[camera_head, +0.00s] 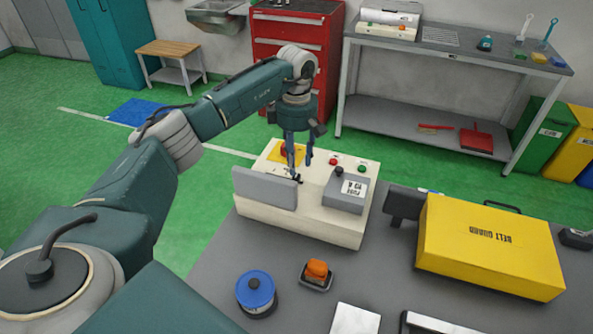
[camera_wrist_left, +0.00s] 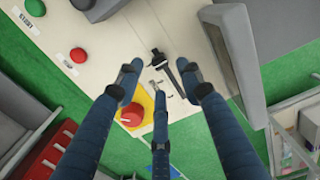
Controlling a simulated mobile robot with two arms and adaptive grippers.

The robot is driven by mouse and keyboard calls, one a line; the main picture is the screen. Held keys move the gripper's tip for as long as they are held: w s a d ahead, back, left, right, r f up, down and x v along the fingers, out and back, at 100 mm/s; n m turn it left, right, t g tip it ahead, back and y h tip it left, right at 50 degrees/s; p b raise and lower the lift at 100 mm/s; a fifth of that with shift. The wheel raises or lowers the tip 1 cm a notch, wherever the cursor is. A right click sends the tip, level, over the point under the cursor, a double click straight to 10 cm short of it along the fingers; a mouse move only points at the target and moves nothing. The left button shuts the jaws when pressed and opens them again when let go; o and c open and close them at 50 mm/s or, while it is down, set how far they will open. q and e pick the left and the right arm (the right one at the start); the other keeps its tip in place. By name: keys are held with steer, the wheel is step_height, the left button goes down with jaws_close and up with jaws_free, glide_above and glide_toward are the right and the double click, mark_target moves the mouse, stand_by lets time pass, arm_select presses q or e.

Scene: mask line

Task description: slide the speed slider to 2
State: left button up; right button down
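The cream control box (camera_head: 313,222) stands on the grey table. A black slider handle and slot (camera_wrist_left: 160,57) show on its top in the wrist view, with small marks beside them that I cannot read. In the head view the dark slider part (camera_head: 294,178) is partly hidden by my fingers. My left gripper (camera_head: 298,165) points down over the box top. Its blue fingers (camera_wrist_left: 166,82) are spread, with nothing between them, close to the slider; I cannot tell whether any finger touches it. My right gripper is not in view.
Beside the slider is a red emergency stop on a yellow plate (camera_wrist_left: 143,97). A red button (camera_wrist_left: 79,55) and a green button (camera_wrist_left: 36,7) sit nearby. A grey upright panel (camera_head: 265,187) and grey raised box (camera_head: 343,193) flank the fingers. A yellow belt guard (camera_head: 490,247) lies at right.

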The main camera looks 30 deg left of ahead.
mark_target(297, 175)
arm_select(q)
steer(key=shift+f+p, duration=0.55)
steer(key=shift+f, duration=2.15)
jaws_close()
